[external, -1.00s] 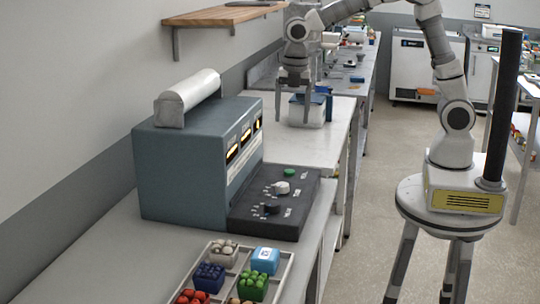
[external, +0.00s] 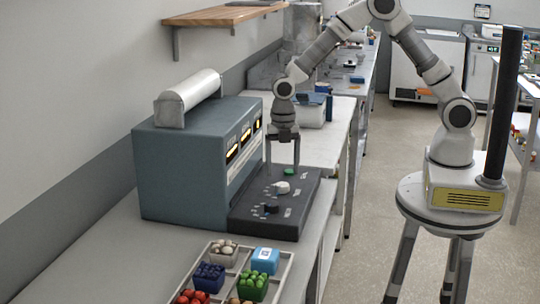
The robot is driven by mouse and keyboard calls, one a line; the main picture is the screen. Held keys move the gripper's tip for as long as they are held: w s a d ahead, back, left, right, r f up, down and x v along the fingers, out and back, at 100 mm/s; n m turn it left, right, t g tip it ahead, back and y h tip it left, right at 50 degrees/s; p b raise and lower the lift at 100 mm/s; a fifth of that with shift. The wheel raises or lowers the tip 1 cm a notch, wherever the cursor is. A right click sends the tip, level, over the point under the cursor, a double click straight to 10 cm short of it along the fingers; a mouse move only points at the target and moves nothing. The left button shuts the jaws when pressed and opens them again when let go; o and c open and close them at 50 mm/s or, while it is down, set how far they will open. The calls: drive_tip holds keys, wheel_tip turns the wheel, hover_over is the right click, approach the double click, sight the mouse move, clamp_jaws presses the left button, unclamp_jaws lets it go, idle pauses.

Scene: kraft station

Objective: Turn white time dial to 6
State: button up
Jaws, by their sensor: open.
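The white time dial (external: 281,187) sits on the dark sloped control panel (external: 247,212) of a grey-blue machine (external: 180,165). A black dial (external: 271,208) is nearer the camera and a green button (external: 289,171) is farther back on the same panel. My gripper (external: 282,168) points down over the far end of the panel, near the green button and behind the white dial. It is open and holds nothing. From this angle I cannot tell its exact height above the panel or the number the dial points to.
A white box with a blue lid (external: 313,112) stands on the bench behind the machine. A divided tray (external: 212,272) with coloured containers lies at the front. A wooden shelf (external: 220,16) is on the wall.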

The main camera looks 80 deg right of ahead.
sight(282, 184)
drive_tip(key=shift+f, duration=2.3)
drive_tip(key=shift+c, duration=0.2)
clamp_jaws()
